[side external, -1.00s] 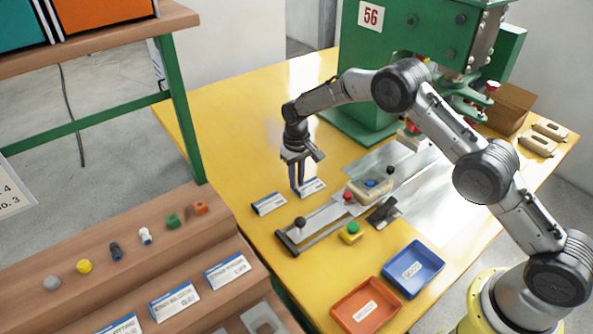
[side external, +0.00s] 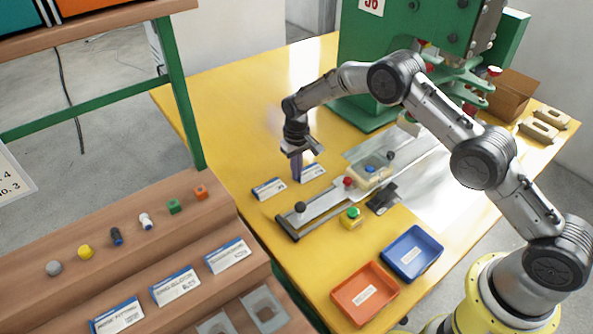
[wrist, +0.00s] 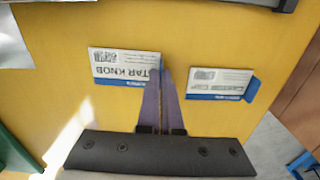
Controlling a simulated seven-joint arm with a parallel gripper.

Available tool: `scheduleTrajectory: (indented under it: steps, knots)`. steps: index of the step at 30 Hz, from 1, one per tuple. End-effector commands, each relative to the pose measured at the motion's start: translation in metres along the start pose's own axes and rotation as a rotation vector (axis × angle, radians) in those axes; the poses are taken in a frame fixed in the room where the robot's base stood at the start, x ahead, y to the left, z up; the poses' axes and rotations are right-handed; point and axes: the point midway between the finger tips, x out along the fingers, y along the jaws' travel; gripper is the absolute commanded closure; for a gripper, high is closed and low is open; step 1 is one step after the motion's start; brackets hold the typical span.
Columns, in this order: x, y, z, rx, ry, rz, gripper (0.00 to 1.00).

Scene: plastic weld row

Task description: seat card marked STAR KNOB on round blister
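The card marked STAR KNOB (wrist: 118,66) lies on the yellow table, white with a blue edge. It also shows in the side external view (side external: 314,172), just right of my fingers. My gripper (wrist: 161,72) points down at one end of this card, its fingers brought together there. They appear shut on an end tab, which they hide. The card still lies at table level. In the side external view my gripper (side external: 296,178) is low over the table. A pale fixture (side external: 360,183) on the slide holds a clear piece with a blue part; its round shape is unclear.
A second card (wrist: 220,82) with a blue end tab lies beside my fingers. The slide rail (side external: 322,205) with knobs, a green button box (side external: 351,221), an orange tray (side external: 350,307) and a blue tray (side external: 427,262) are nearby. The green press (side external: 365,95) stands behind.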

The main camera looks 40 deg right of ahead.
Motion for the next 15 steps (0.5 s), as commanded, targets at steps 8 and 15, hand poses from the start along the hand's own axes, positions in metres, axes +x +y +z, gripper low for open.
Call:
scheduleTrajectory:
  steps: [8,15]
  knots:
    - [-0.002,0.0,0.0,0.0,0.001,0.0,1.0]
    - [-0.014,0.0,-0.001,0.0,0.002,0.0,1.0]
